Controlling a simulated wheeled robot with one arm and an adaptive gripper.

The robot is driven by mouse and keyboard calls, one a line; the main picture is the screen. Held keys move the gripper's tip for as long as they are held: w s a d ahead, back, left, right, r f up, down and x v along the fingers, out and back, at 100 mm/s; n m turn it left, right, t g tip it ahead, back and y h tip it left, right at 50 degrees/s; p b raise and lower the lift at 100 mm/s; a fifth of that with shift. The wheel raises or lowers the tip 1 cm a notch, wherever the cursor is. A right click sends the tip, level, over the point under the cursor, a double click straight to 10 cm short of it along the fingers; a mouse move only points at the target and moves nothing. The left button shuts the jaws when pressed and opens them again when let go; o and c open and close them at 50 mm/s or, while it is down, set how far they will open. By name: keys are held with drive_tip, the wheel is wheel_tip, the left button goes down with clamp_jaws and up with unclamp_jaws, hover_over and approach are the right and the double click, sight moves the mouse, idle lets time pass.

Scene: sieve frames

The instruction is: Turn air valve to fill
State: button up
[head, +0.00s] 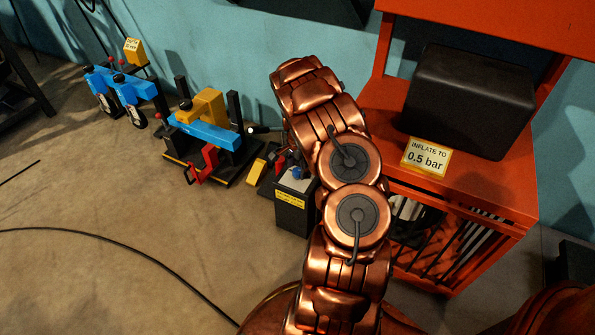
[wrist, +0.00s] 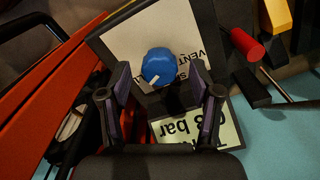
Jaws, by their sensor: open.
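The air valve is a round blue knob (wrist: 158,66) with a white pointer mark, on a pale label plate (wrist: 130,45) whose lettering is partly hidden; "VENT" can be read. In the wrist view the mark points to the lower left. In the head view the knob (head: 297,172) shows small on top of a dark box (head: 293,212), beside my arm. My gripper (wrist: 160,85) is open, with one dark finger on each side of the knob in the picture. I cannot tell whether the fingers touch it. In the head view my arm hides my gripper.
An orange bench (head: 465,200) with a black block (head: 468,100) and an "INFLATE TO 0.5 bar" sign (head: 426,158) stands to the right. Blue and yellow fixtures (head: 205,125) stand at the left. A black cable (head: 110,240) crosses the open floor.

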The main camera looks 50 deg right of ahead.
drive_tip(key=shift+f, duration=0.35)
drive_tip(key=c, duration=1.1)
drive_tip(key=shift+c, duration=0.2)
drive_tip(key=shift+n+p, duration=0.3)
drive_tip(key=shift+p, duration=0.05)
drive_tip(key=o, duration=1.1)
drive_tip(key=shift+o, duration=0.2)
